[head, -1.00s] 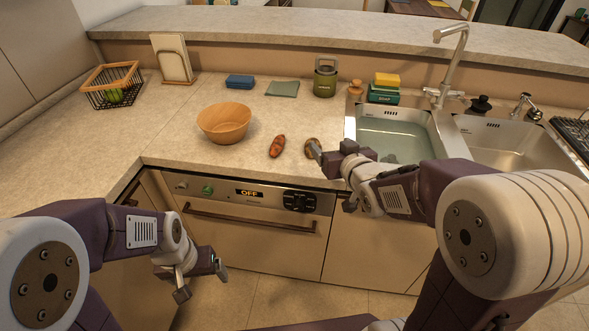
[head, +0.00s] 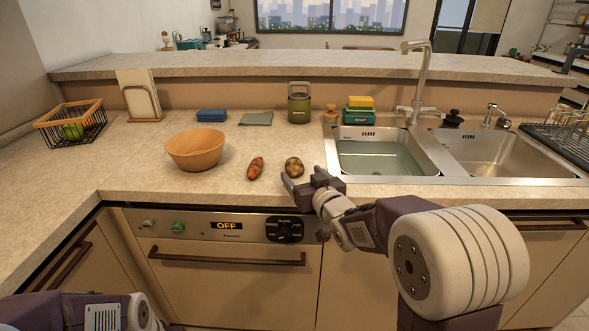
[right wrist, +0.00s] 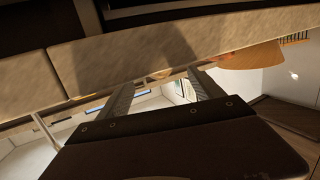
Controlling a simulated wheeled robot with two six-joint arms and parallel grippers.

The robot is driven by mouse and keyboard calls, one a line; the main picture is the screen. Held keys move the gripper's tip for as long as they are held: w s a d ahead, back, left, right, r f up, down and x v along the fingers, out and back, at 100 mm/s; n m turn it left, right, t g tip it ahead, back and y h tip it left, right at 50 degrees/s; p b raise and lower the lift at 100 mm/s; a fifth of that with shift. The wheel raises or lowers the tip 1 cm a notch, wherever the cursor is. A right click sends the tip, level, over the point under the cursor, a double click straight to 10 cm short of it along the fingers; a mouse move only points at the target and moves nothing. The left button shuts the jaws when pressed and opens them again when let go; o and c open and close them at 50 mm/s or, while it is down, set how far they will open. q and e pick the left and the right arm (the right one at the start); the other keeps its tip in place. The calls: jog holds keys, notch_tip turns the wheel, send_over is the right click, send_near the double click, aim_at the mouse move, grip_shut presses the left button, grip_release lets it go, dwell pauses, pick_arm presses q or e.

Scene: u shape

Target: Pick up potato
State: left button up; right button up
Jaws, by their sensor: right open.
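A brown, mottled potato (head: 294,167) lies on the counter near its front edge. A longer reddish sweet-potato-like item (head: 256,168) lies just left of it. My right gripper (head: 300,181) is open and empty at the counter's front edge, just in front of the potato. In the right wrist view its two fingers (right wrist: 163,88) are spread with nothing between them; the potato cannot be made out there. Only part of my left arm shows at the bottom left of the head view, and its gripper is out of view.
A wooden bowl (head: 195,149) stands left of the potato. A sink with water (head: 382,158) lies to the right. A green canister (head: 299,104), a blue sponge (head: 211,115) and a green cloth (head: 256,118) are behind. An oven (head: 225,262) is below the counter.

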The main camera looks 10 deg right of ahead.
aim_at(297, 166)
jog(key=w, duration=0.2)
jog(key=w+f, duration=0.1)
jog(key=w, duration=0.1)
jog(key=shift+w+a, duration=0.15)
jog(key=shift+w, duration=0.2)
jog(key=shift+s, duration=0.1)
jog(key=shift+c, duration=0.3)
jog(key=c, duration=1.5)
jog(key=shift+r, duration=0.15)
jog(key=shift+r, duration=0.35)
jog(key=r, duration=0.1)
jog(key=r+p, duration=0.2)
jog(key=r, duration=0.1)
jog(key=shift+s+d+r, duration=0.1)
jog(key=shift+s+d, duration=0.1)
jog(key=shift+d, duration=0.2)
jog(key=s+d+r+p, duration=0.1)
jog(key=s+d+r, duration=0.1)
jog(key=d, duration=0.1)
jog(key=s+d+r+p, duration=0.2)
jog(key=d, duration=0.1)
jog(key=s+d+r+p, duration=0.2)
jog(key=shift+s+d, duration=0.15)
jog(key=shift+d, duration=0.25)
